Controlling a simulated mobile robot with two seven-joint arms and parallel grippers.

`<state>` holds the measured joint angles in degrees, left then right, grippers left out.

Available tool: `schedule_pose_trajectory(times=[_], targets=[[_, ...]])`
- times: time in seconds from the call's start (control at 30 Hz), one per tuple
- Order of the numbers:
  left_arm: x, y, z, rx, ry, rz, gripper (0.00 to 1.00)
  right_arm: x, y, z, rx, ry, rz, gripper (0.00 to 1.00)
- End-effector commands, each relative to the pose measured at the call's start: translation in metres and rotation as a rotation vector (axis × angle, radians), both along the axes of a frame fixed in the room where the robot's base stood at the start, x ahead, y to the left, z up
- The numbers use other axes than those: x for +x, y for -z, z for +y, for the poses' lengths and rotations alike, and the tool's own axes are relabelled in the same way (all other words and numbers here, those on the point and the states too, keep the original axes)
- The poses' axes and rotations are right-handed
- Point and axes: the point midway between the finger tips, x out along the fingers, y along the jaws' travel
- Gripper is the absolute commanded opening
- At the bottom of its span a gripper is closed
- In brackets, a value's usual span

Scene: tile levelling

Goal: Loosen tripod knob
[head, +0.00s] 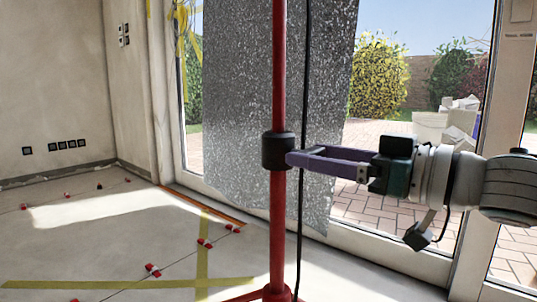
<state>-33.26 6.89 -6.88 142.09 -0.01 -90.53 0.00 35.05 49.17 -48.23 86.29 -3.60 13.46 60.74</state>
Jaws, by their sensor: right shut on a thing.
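A red tripod (278,220) stands upright in the middle of the head view, with its legs at the bottom edge. A black clamp collar (276,150) sits around its pole. My right gripper (292,159) comes in from the right with purple fingers, and its tips are at the right side of the collar. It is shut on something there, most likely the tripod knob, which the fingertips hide. My left gripper is not in view.
A black cable (305,120) hangs close behind the pole. A speckled grey sheet (240,95) hangs behind the tripod, before the glass doors. Several small red-and-white pieces (152,270) and yellow tape (130,283) lie on the floor.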

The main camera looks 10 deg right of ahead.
Motion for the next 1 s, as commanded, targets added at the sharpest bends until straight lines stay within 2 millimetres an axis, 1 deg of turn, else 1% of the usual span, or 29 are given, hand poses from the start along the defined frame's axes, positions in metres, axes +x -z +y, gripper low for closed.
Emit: schedule_pose_trajectory(times=[0.03,0.2,0.37,0.57,0.77,1.0], targets=[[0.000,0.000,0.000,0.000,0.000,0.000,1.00,0.000,0.000,0.000,0.000,0.000,0.000,0.37],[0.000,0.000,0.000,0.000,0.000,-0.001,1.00,0.000,0.000,0.000,0.000,0.000,0.000,0.19],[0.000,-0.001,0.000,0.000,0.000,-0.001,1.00,0.000,0.000,0.000,-0.006,0.000,-0.005,0.19],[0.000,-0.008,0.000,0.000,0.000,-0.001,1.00,0.000,-0.002,0.000,-0.052,0.001,-0.041,0.19],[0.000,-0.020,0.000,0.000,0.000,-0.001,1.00,0.000,-0.003,0.000,-0.156,0.001,-0.122,0.19],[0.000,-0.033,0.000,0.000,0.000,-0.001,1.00,-0.001,-0.003,0.001,-0.330,0.001,-0.257,0.19]])
